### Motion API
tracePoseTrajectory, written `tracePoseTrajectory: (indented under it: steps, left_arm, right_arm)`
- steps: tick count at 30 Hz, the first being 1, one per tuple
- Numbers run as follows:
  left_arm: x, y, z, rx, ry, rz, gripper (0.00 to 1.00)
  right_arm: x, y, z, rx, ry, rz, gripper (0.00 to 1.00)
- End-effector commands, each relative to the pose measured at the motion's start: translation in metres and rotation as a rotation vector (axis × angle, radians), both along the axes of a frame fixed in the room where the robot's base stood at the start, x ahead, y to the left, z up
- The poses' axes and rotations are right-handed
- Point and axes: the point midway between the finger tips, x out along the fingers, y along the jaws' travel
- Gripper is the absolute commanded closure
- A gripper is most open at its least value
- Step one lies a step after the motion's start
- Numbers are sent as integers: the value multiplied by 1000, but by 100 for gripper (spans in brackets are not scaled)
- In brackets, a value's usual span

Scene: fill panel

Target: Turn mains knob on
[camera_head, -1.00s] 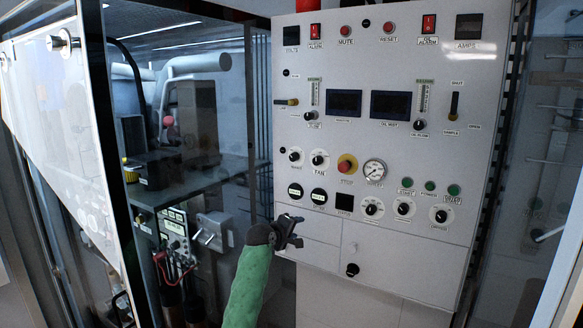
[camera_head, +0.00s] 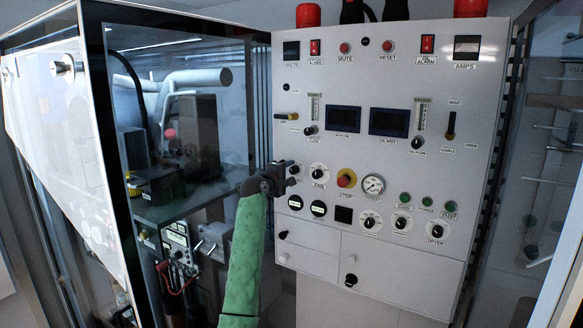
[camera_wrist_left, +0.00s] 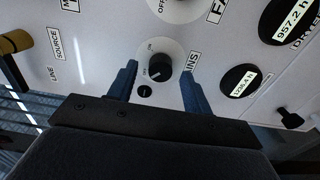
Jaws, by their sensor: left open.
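The mains knob (camera_wrist_left: 160,63) is a small black knob on a round white plate, with "INS" of its label readable beside it in the left wrist view. My left gripper (camera_wrist_left: 158,76) is open, with one blue finger on each side of the knob's plate. I cannot tell whether the fingers touch the panel. The knob's pointer seems to face the lower-left of that view; its small lettering is hard to read. In the head view my left gripper (camera_head: 286,174) is at the panel's left edge and partly covers the mains knob. My right gripper is not in view.
The fan knob (camera_head: 319,171) sits just right of the mains knob. Two round hour meters (camera_head: 319,209) are below, and a yellow-ringed red stop button (camera_head: 345,179) is further right. A yellow-tipped source lever (camera_wrist_left: 14,43) sticks out nearby. A glass cabinet (camera_head: 190,100) stands left.

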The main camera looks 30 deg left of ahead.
Motion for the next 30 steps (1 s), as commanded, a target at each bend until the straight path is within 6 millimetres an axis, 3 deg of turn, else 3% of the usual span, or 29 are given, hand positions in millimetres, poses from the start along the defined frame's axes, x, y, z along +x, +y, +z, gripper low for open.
tracePoseTrajectory:
  steps: [6,15,16,23,30]
  left_arm:
    - [16,0,0,0,1,0,50]
    - [18,-1,-1,0,1,0,50]
    - [18,-1,-1,0,1,0,52]
    - [18,-1,-1,1,1,0,95]
    - [18,-1,-3,16,1,0,95]
  right_arm:
    - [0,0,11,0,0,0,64]
    - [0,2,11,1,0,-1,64]
    - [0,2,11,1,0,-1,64]
    - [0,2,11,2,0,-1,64]
    - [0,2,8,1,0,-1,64]
